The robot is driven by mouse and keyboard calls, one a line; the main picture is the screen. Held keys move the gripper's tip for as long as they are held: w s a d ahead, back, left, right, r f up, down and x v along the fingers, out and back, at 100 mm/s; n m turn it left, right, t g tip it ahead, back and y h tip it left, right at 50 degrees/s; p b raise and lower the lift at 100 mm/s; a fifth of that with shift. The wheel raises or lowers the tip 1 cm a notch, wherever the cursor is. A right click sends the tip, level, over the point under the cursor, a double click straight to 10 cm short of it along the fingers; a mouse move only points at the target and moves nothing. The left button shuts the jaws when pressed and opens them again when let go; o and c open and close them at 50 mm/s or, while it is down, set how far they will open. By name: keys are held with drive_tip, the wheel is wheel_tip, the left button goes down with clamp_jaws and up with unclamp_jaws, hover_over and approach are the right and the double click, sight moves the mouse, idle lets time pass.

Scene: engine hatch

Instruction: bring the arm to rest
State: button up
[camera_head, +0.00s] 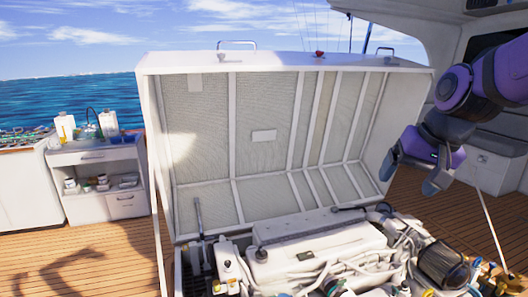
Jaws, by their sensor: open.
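My gripper (411,180) is at the right of the head view, at the end of my purple and dark arm. Its two dark fingers are apart, with nothing seen between them. It hangs in the air beside the right edge of the raised engine hatch (205,150), above the right part of the engine (318,250). I cannot tell whether the gripper touches the hatch edge; it seems apart from it. The hatch stands open and upright, its ribbed inner side facing me.
The white engine with its hoses and a dark filter (443,265) fills the lower middle and right. A white cabinet (105,180) with bottles and jars stands at the left. A white bench (495,160) is behind my arm. Wooden deck (80,262) lies bare at lower left.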

drive_tip(key=s+d+r+n+t+h, duration=0.1)
drive_tip(key=s+d+r+n, duration=0.1)
drive_tip(key=s, duration=1.3)
drive_tip(key=shift+s+d+r+n+h, duration=0.25)
drive_tip(key=shift+s+d+n+h, duration=0.15)
drive_tip(key=shift+d+n, duration=0.1)
drive_tip(key=shift+w, duration=0.1)
idle(0.6)
